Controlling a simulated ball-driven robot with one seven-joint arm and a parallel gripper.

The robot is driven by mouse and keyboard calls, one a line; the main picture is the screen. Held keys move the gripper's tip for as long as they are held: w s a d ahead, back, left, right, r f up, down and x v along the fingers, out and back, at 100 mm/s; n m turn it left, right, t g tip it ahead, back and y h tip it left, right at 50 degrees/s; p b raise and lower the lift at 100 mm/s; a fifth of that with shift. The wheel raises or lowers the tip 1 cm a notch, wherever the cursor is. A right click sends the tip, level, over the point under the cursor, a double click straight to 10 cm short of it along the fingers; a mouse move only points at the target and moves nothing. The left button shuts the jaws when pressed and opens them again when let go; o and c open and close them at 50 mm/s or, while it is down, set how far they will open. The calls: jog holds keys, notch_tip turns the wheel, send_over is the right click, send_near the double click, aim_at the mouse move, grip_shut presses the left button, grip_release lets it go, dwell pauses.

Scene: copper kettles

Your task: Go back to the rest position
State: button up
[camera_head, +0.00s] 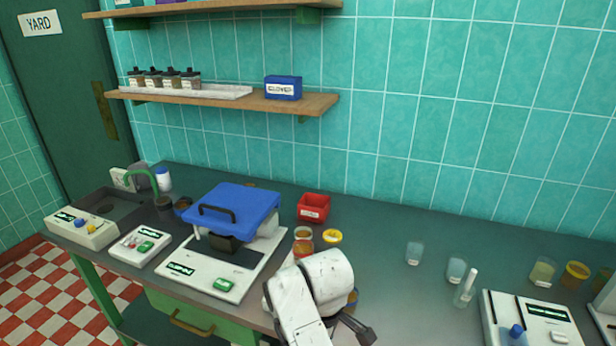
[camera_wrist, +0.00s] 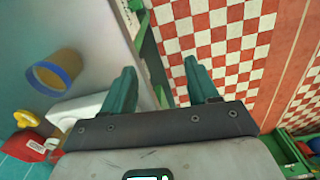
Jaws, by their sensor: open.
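My gripper (camera_wrist: 165,82) is open in the wrist view. Its two teal fingers stand apart with nothing between them, and checkered floor and the bench edge show beyond. In the head view my white arm is bent over the front edge of the bench, right of the blue-lidded machine (camera_head: 236,208). A dark end piece shows at its lower right; the fingertips cannot be made out there. In the wrist view an amber jar with a blue rim (camera_wrist: 55,73) lies left of the fingers, apart from them.
A red bin (camera_head: 313,208), a yellow lid (camera_head: 332,236) and jars stand close behind my arm. Glass beakers (camera_head: 456,269) and a white instrument (camera_head: 527,320) stand to the right. The grey bench (camera_head: 395,300) is bare between. Shelves hang on the tiled wall.

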jog(key=s+d+f+m+b, duration=0.1)
jog(key=s+d+f+m, duration=0.2)
jog(key=s+d+f, duration=0.3)
jog(key=s+d+f+m, duration=0.35)
jog(key=s+d, duration=0.25)
jog(key=d, duration=0.3)
jog(key=s+d+m+b, duration=0.1)
jog(key=s+d+m, duration=0.2)
jog(key=s, duration=0.7)
jog(key=s+d+m+b, duration=0.1)
jog(key=s+d+m, duration=0.3)
jog(key=s, duration=0.6)
jog(key=d+f, duration=0.1)
jog(key=d, duration=0.1)
jog(key=shift+s+d+t, duration=0.2)
jog(key=shift+d+t, duration=0.15)
jog(key=shift+t, duration=0.05)
